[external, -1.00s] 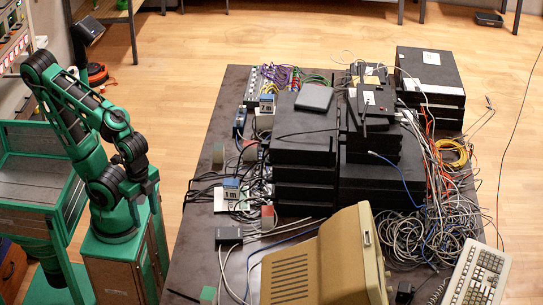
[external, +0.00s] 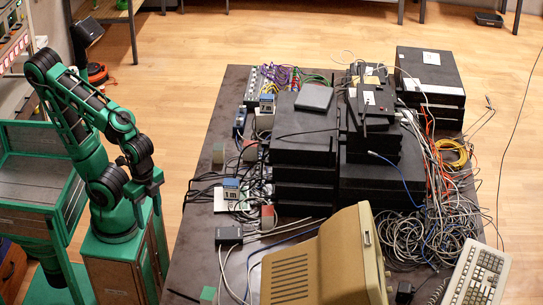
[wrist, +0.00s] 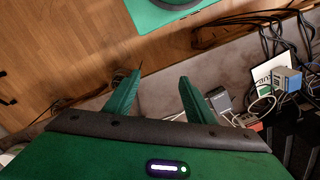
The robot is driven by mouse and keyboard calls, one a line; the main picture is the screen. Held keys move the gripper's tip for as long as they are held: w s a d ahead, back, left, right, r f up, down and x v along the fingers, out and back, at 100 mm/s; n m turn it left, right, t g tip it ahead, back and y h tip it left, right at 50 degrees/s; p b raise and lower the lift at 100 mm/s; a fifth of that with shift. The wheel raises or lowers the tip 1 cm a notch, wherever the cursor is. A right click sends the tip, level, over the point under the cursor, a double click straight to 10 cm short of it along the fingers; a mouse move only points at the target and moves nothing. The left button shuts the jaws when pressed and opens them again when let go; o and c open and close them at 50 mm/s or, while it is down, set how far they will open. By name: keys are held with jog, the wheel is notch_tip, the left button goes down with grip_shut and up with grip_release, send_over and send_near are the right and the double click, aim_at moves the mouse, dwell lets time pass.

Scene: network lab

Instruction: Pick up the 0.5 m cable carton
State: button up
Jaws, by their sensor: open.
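In the wrist view a blue-and-white carton (wrist: 287,79) shows at the right edge, next to a white-and-green piece. My gripper (wrist: 160,78) is open and empty, its two green fingers apart. In the external view my gripper (external: 150,190) hangs left of the table's edge, apart from the cartons.

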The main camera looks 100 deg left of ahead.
jog(key=shift+o, duration=1.3)
